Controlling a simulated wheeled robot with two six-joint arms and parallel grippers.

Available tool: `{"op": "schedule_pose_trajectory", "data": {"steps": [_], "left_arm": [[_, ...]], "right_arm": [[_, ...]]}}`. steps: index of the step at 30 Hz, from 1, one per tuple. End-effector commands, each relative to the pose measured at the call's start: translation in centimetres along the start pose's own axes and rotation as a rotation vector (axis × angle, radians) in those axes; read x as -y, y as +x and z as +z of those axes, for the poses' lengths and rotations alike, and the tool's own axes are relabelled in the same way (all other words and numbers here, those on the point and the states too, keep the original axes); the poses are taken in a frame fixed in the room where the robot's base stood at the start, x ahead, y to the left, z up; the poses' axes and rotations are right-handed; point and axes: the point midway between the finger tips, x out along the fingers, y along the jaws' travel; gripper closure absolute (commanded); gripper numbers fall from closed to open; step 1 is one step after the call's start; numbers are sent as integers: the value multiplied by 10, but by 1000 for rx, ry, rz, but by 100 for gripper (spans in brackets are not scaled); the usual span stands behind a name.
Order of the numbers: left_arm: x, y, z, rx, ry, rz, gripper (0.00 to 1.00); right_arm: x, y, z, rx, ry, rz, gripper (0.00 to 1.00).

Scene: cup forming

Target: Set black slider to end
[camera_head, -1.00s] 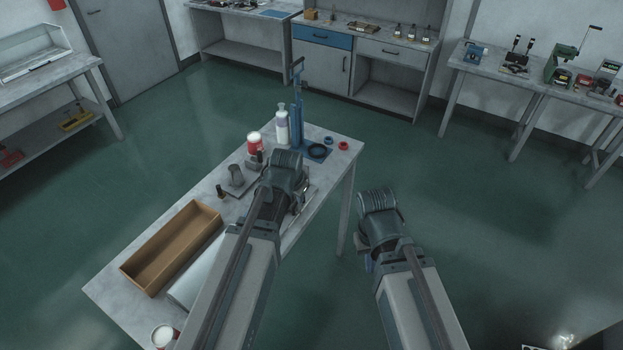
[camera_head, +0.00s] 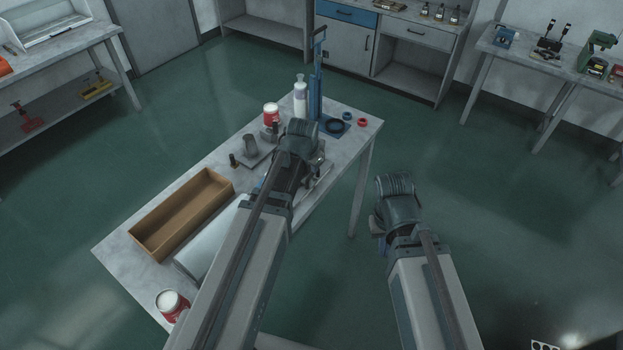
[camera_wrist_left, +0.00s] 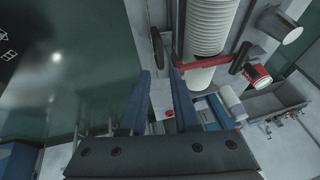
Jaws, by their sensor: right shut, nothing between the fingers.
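My left gripper (camera_wrist_left: 160,100) is open in the left wrist view, its two blue fingers apart with nothing held between them. A black rounded part (camera_wrist_left: 157,45) lies just beyond the fingertips; I cannot tell whether it is the black slider. A red bar (camera_wrist_left: 205,64) crosses a white ribbed column (camera_wrist_left: 207,28) right of the fingers. In the head view my left wrist covers the machine (camera_head: 322,172) on the table, hiding the left fingers and most of the machine. My right gripper (camera_head: 378,222) is right of the table, away from it, its fingers barely visible.
The grey table (camera_head: 120,250) carries a wooden box (camera_head: 182,212), a white roll (camera_head: 212,245), red-and-white cans (camera_head: 271,114), a white bottle (camera_head: 300,98) and a blue stand (camera_head: 316,85). Green floor (camera_head: 470,200) is free to the right.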

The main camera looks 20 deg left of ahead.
Motion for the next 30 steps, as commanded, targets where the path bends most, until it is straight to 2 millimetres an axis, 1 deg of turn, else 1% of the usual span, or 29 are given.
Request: {"op": "schedule_pose_trajectory", "data": {"steps": [1,9,12,17,25,26,30], "left_arm": [[-1,16,1,0,0,0,70],[-1,57,1,0,0,0,70],[-1,68,1,0,0,0,70],[0,76,0,0,0,0,70],[0,76,0,0,0,0,70],[0,76,0,0,0,0,74],[0,76,0,0,0,0,99]], "right_arm": [[1,15,-1,0,-2,0,100],[5,52,-3,0,-10,2,100],[6,62,-4,0,-12,3,100],[6,69,-4,0,-14,3,100],[6,68,-4,0,-14,3,100],[6,68,-4,0,-14,3,100],[6,68,-4,0,-14,3,100]]}}
